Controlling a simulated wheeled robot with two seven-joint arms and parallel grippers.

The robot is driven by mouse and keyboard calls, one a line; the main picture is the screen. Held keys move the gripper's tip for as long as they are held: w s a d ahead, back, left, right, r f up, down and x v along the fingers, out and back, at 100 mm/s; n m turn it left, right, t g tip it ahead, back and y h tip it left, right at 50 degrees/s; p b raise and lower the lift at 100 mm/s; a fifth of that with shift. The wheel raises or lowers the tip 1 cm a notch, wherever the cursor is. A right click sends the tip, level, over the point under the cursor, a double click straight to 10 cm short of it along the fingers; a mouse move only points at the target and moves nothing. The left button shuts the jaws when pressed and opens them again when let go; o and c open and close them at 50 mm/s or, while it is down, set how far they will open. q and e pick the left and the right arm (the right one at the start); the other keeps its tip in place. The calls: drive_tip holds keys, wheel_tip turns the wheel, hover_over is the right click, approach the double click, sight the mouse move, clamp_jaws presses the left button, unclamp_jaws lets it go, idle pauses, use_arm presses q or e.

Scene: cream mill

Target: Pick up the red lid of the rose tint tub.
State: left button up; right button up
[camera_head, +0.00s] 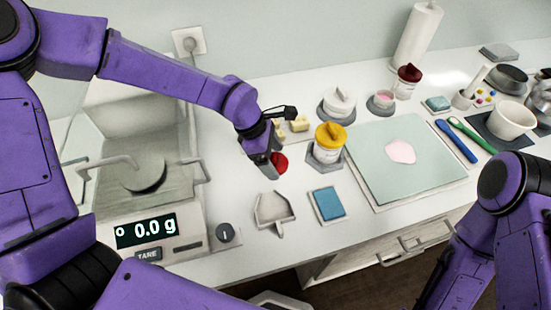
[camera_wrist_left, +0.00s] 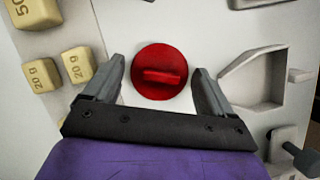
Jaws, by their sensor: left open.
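The red lid (camera_head: 280,163) is a round disc, partly hidden behind my left gripper in the head view. In the left wrist view the lid (camera_wrist_left: 160,62) shows whole, with a raised bar grip across its middle. It appears to lie on the white counter. My left gripper (camera_head: 268,166) points down at it, open. In the wrist view its fingers (camera_wrist_left: 157,75) stand on either side of the lid, with nothing held. A small open tub with pink contents (camera_head: 382,100) stands at the back. My right arm shows at lower right, but its gripper is out of view.
Cream weights (camera_head: 298,124) and a yellow-lidded tub (camera_head: 329,142) stand close to my left gripper. A grey scoop-shaped tray (camera_head: 273,210) and blue pad (camera_head: 327,204) lie in front. A scale reading 0.0 g (camera_head: 146,230) is at left, a pale green board (camera_head: 380,180) at right.

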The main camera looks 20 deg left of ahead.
use_arm(q)
drive_tip(key=c, duration=0.8)
drive_tip(key=shift+r, duration=0.1)
